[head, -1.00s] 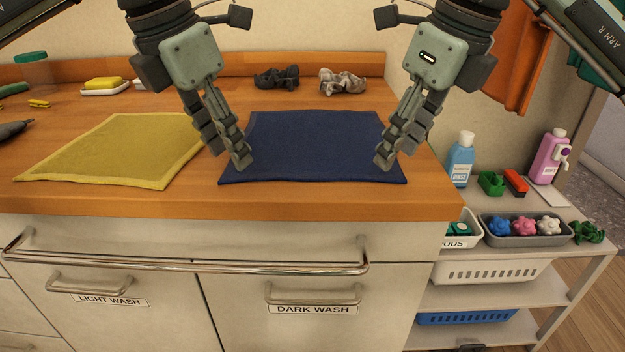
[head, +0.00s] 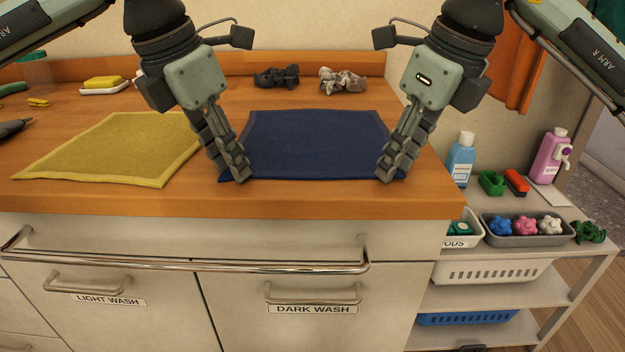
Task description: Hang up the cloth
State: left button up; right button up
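A dark blue cloth (head: 315,143) lies flat on the wooden counter, its near edge close to the counter's front. A yellow cloth (head: 110,150) lies flat to its left. My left gripper (head: 237,175) points down at the blue cloth's near left corner, and my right gripper (head: 388,175) points down at its near right corner. The fingers hide both corners, so I cannot tell whether they pinch the cloth. A metal rail (head: 190,266) runs along the cabinet front below the counter. It is bare.
Two crumpled cloths, dark (head: 277,77) and grey (head: 343,80), lie at the counter's back. A shelf unit at the right holds a blue bottle (head: 461,160), a pink bottle (head: 550,157) and a grey tray (head: 525,241). Cabinet handles stick out below the rail.

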pick_arm(q)
jog(key=shift+f, duration=0.15)
grip_shut()
pick_arm(e)
jog(key=shift+f, duration=0.1)
grip_shut()
